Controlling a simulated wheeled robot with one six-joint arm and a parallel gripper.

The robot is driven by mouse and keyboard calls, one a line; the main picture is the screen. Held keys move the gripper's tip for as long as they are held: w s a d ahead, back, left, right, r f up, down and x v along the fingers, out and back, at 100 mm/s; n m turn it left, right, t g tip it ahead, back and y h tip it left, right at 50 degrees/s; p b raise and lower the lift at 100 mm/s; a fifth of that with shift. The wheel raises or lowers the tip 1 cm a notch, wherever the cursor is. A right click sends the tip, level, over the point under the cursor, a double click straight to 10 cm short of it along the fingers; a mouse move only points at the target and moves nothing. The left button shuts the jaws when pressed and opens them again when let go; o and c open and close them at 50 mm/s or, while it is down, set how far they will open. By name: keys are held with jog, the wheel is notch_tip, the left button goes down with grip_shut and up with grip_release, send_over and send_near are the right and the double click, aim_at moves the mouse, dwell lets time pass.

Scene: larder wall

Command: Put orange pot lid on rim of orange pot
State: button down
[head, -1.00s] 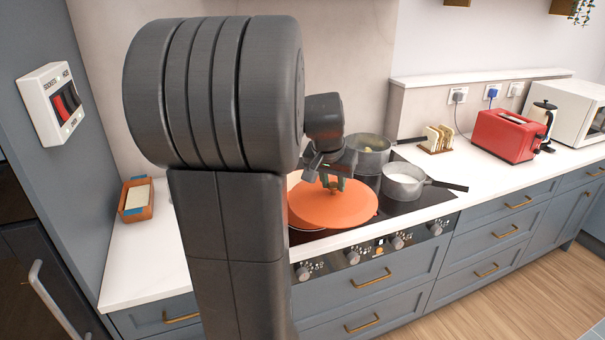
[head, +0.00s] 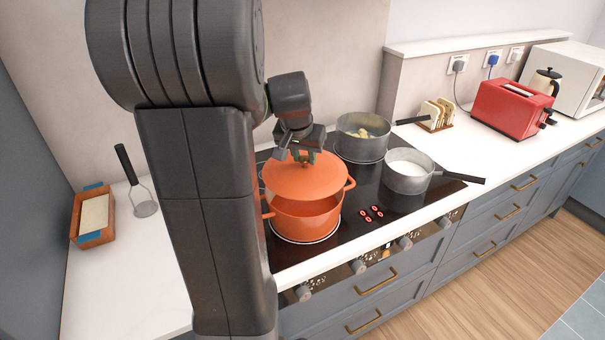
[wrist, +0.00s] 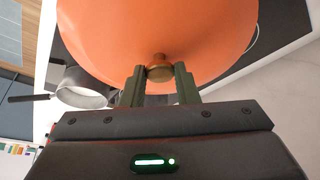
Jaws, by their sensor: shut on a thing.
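The orange pot (head: 308,226) stands on the hob at the left, with a handle showing on each side. My gripper (head: 304,157) is shut on the brass-coloured knob of the orange pot lid (head: 300,180). The lid is over the pot, knob up and roughly level. A band of the pot's inside shows below the lid's front edge, so the front of the lid is apart from the rim. The back of the rim is hidden. In the wrist view the gripper's fingers (wrist: 159,80) flank the knob, and the lid (wrist: 150,28) hides the pot.
A grey pan with pale liquid (head: 408,177) and a grey pan with yellowish food (head: 362,140) stand close to the right on the black hob (head: 345,240). A toast rack (head: 436,115) and red toaster (head: 510,108) stand right.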

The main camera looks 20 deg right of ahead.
aim_at(303, 170)
jog(key=shift+f, duration=2.75)
jog(key=shift+f, duration=0.15)
jog(key=c, duration=1.1)
grip_release()
jog(key=v, duration=1.2)
